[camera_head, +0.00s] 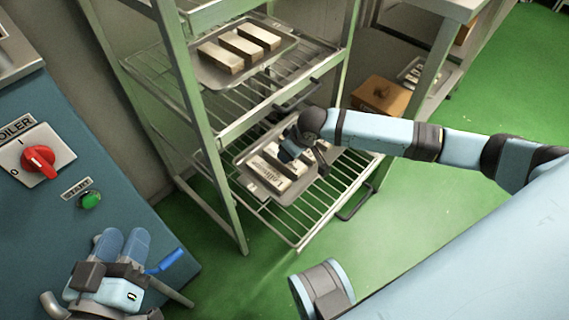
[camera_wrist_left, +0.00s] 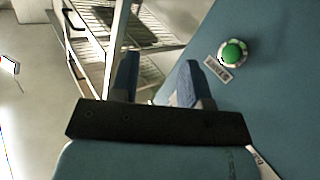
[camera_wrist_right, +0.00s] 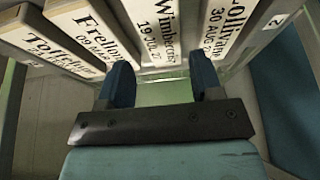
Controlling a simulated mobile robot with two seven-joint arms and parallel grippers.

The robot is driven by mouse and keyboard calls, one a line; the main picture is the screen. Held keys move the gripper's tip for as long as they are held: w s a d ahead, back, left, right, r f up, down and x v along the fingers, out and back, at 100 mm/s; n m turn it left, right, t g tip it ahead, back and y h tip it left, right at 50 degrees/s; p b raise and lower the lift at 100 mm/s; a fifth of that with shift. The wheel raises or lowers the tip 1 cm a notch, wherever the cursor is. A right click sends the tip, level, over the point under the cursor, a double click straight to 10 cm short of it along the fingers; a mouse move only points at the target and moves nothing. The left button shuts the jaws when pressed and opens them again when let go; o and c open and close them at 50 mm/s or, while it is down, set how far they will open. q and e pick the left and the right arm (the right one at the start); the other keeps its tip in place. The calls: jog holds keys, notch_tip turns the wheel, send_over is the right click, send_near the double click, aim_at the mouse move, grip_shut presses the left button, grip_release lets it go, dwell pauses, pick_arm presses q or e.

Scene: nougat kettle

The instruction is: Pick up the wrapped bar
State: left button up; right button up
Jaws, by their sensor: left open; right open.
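Several pale bars with printed names and dates lie side by side in the right wrist view, among them the Wimberer bar (camera_wrist_right: 160,30), the Frellon bar (camera_wrist_right: 92,28) and the Tolle bar (camera_wrist_right: 48,42). In the head view, pale bars (camera_head: 268,175) lie on the lower tray (camera_head: 248,152). My right gripper (camera_wrist_right: 163,82) is open and empty, with the Wimberer bar ahead between its fingers. In the head view it hangs over the lower tray and hides part of the bars. My left gripper (camera_head: 121,243) is open and empty by the blue panel. I cannot tell which bar is meant.
A metal rack (camera_head: 222,200) has wire shelves; its upper tray (camera_head: 205,70) holds three bars (camera_head: 238,47). A blue boiler panel (camera_head: 75,150) with a red knob (camera_head: 40,158) and green button (camera_head: 91,200) stands left. A cardboard box (camera_head: 378,100) sits behind. Green floor is clear at right.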

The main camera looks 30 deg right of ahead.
jog(key=shift+w+f, duration=0.2)
jog(key=shift+f, duration=0.25)
jog(key=b+x, duration=0.4)
jog(key=shift+w+a+f, duration=0.1)
jog(key=shift+a+f, duration=0.05)
jog(key=shift+f, duration=0.05)
jog(key=shift+w+f, duration=0.1)
jog(key=shift+f, duration=0.05)
pick_arm(q)
jog(key=shift+w+a+f+m, duration=0.3)
jog(key=shift+w+m, duration=0.1)
jog(key=shift+m, duration=0.1)
jog(key=shift+w+a+f+m, duration=0.15)
jog(key=shift+w+f+m, duration=0.1)
jog(key=shift+w+m, duration=0.2)
pick_arm(e)
jog(key=c, duration=0.8)
jog(key=shift+o, duration=0.2)
jog(key=shift+r, duration=0.2)
